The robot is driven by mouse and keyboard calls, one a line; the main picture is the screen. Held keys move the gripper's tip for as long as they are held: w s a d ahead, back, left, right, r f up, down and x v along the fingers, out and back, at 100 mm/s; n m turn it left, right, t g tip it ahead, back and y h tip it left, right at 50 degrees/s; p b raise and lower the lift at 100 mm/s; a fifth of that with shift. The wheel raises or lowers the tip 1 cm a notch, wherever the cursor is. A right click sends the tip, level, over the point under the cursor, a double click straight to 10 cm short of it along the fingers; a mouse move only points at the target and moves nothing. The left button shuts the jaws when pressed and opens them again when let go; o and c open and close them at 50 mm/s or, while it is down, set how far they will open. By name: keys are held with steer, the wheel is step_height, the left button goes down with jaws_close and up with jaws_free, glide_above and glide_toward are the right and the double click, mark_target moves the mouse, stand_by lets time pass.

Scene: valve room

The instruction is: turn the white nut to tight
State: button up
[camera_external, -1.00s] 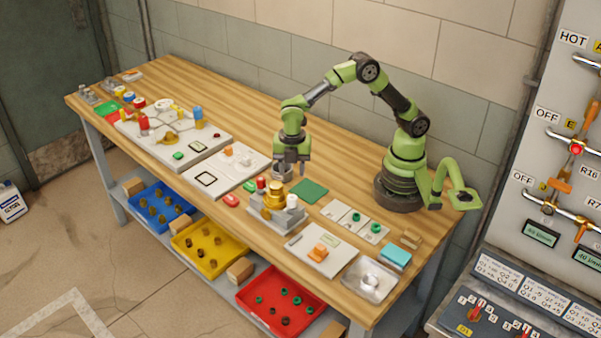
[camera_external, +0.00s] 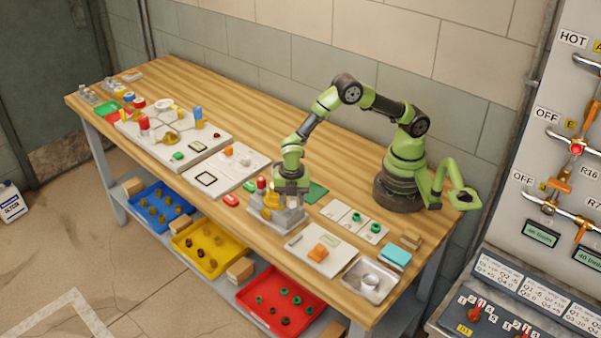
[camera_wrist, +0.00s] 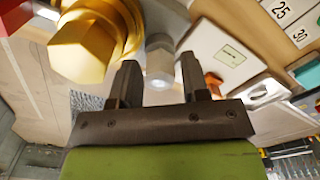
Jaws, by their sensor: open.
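The white nut (camera_wrist: 160,66) sits on a grey fitting in the wrist view, beside a large brass hex fitting (camera_wrist: 88,45). My gripper (camera_wrist: 159,70) is open, with its two dark fingers apart and the nut showing between their tips. I cannot tell whether either finger touches the nut. In the external view my gripper (camera_external: 291,190) points down at the grey valve block (camera_external: 276,217) near the table's front edge.
A red-capped part (camera_external: 261,184) stands just left of my gripper. A white plate with an orange part (camera_external: 318,251) and a metal tray (camera_external: 371,279) lie to the right. A green mat (camera_external: 316,193) lies behind. The wooden table (camera_external: 240,125) is clear toward the wall.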

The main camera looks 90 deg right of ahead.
steer(key=c, duration=0.6)
steer(key=m, duration=0.4)
steer(key=shift+r, duration=0.1)
steer(key=m, duration=0.9)
steer(key=shift+m, duration=1.9)
